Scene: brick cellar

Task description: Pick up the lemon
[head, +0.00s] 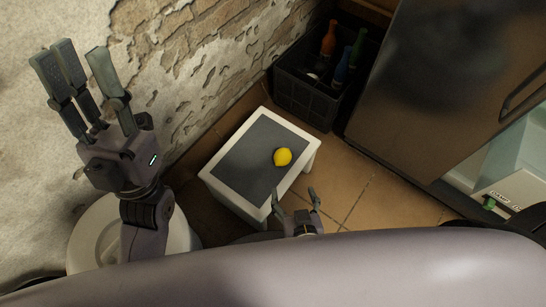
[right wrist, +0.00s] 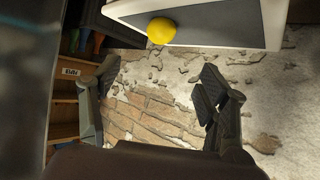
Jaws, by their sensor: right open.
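A yellow lemon (head: 282,157) lies on the dark top of a small white-edged table (head: 240,150), toward its right side. The lemon also shows in the right wrist view (right wrist: 161,31), at the top, beyond the fingertips. My right gripper (head: 297,195) is open and empty, near the table's front right corner and apart from the lemon. Its spread fingers also show in the right wrist view (right wrist: 160,75). My left gripper (head: 85,70) is raised at the left near the wall, its fingers spread and empty, far from the lemon.
A black crate (head: 305,98) with several bottles stands behind the table by the peeling brick wall (head: 185,60). A dark cabinet or fridge (head: 450,80) stands at the right. A round white container (head: 88,235) is below my left gripper. Tiled floor (head: 375,195) is clear right of the table.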

